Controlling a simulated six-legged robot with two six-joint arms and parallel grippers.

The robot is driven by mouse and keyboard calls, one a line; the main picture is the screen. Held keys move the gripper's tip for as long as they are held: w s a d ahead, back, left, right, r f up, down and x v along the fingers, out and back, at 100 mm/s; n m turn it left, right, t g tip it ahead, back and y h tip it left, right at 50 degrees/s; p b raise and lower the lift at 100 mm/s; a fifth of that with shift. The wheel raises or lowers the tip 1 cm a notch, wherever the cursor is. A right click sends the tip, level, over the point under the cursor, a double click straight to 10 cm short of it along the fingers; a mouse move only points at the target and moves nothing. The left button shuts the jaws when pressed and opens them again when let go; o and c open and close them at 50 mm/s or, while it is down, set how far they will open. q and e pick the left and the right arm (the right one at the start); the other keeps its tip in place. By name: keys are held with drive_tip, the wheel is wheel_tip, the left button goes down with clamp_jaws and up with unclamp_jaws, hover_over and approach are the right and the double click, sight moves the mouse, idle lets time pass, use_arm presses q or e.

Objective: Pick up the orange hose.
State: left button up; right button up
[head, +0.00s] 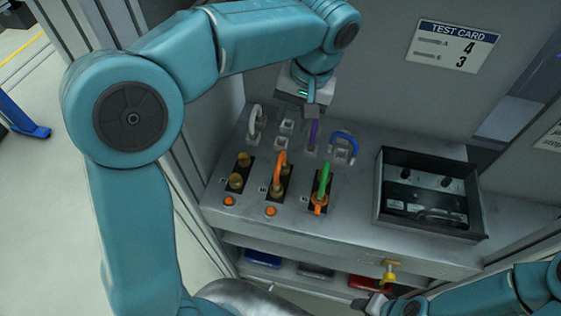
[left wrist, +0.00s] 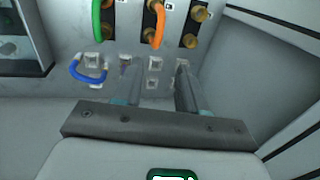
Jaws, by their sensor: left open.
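The orange hose (head: 279,168) is a short curved loop standing in the middle dark socket plate of the bench panel, its lower end at a brass fitting. It also shows in the left wrist view (left wrist: 157,28), at the top centre, cut off by the frame's edge. My left gripper (head: 312,106) is above the back of the panel, near the purple hose (head: 313,134), behind and right of the orange hose. In the left wrist view its two fingers (left wrist: 154,82) are apart, with no hose held between them. My right gripper (head: 374,304) is low at the bottom edge, its jaws unclear.
A green hose (head: 324,178) stands just right of the orange one. A white hose (head: 254,122) and a blue hose (head: 345,139) are in the back row. A black open tray (head: 384,190) sits at right. A yellow valve (head: 390,272) sticks out below the bench front.

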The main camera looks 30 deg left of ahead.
use_arm(q)
approach(281, 158)
drive_tip(key=f, duration=0.2)
drive_tip(key=a+f, duration=0.1)
drive_tip(key=f, duration=0.2)
drive_tip(key=shift+s+a+f, duration=0.15)
drive_tip(key=shift+s+f+p, duration=0.1)
drive_tip(key=shift+f+p, duration=0.1)
drive_tip(key=shift+p, duration=0.1)
drive_tip(key=f, duration=0.2)
drive_tip(key=f+p, duration=0.1)
drive_tip(key=f, duration=0.1)
drive_tip(key=shift+a, duration=0.35)
drive_tip(key=shift+a+f, duration=0.1)
drive_tip(key=shift+f, duration=0.35)
drive_tip(key=shift+s+r, duration=0.1)
clamp_jaws()
